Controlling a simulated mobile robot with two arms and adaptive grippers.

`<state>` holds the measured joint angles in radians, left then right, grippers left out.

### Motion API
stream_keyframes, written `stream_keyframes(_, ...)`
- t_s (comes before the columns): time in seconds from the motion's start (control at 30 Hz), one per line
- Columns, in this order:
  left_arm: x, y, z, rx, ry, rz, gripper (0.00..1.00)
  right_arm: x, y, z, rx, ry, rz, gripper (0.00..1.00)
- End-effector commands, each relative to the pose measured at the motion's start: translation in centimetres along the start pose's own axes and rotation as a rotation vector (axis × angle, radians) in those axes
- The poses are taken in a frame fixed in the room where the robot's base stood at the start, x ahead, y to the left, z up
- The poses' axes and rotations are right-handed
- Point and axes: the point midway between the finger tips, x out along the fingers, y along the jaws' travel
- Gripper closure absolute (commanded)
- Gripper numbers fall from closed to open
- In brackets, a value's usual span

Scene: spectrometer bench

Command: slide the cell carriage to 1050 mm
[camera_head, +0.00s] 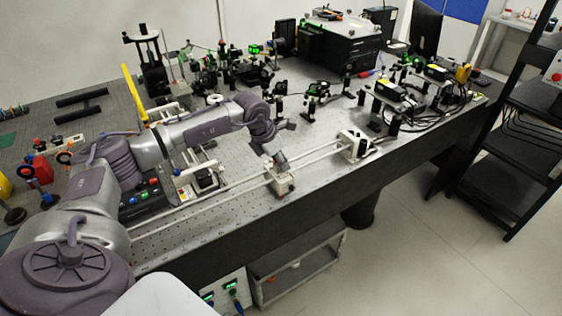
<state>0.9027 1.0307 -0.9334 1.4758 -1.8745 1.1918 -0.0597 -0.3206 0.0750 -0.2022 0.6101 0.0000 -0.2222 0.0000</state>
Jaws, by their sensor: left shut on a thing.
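The fingertips are small and partly hidden by the wrist, so the exact grip point is unclear. A white and black end block (353,144) stands at the rods' right end, apart from the carriage. I cannot read any scale. My right gripper is not in view.
The rods between carriage and end block look clear. Optical mounts (315,92) and several black posts stand behind on the perforated bench (240,160). A control box with coloured buttons (150,196) sits under my left arm. A black shelf rack (500,160) stands at right.

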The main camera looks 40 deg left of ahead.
Motion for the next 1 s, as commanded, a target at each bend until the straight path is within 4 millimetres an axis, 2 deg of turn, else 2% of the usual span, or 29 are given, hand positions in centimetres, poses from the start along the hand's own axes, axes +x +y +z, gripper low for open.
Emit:
stream_keyframes(0.1, -0.1, 0.0, 0.2, 0.000, -0.004, 0.001, 1.00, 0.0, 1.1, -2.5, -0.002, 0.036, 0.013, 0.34)
stream_keyframes(0.13, -0.1, 0.0, 0.2, 0.000, -0.004, 0.001, 0.69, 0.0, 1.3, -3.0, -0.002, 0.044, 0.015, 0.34)
stream_keyframes(0.27, -0.1, 0.0, 0.2, 0.001, -0.004, 0.001, 0.49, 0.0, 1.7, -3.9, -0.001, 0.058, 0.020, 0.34)
stream_keyframes(0.43, 0.0, 0.0, 0.2, 0.001, -0.004, 0.000, 0.49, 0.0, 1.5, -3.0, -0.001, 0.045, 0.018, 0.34)
stream_keyframes(0.53, -0.1, 0.0, 0.2, 0.001, -0.004, 0.000, 0.49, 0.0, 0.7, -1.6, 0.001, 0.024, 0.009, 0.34)
stream_keyframes(0.67, -0.9, 0.1, 0.2, 0.000, -0.005, 0.001, 0.49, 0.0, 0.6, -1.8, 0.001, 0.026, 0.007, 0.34)
stream_keyframes(0.77, -2.5, 0.1, 0.2, 0.001, -0.007, 0.003, 0.49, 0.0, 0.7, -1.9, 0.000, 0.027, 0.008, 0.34)
stream_keyframes(1.0, -7.6, 0.1, 0.2, 0.000, -0.007, 0.003, 0.49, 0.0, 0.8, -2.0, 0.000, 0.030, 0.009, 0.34)
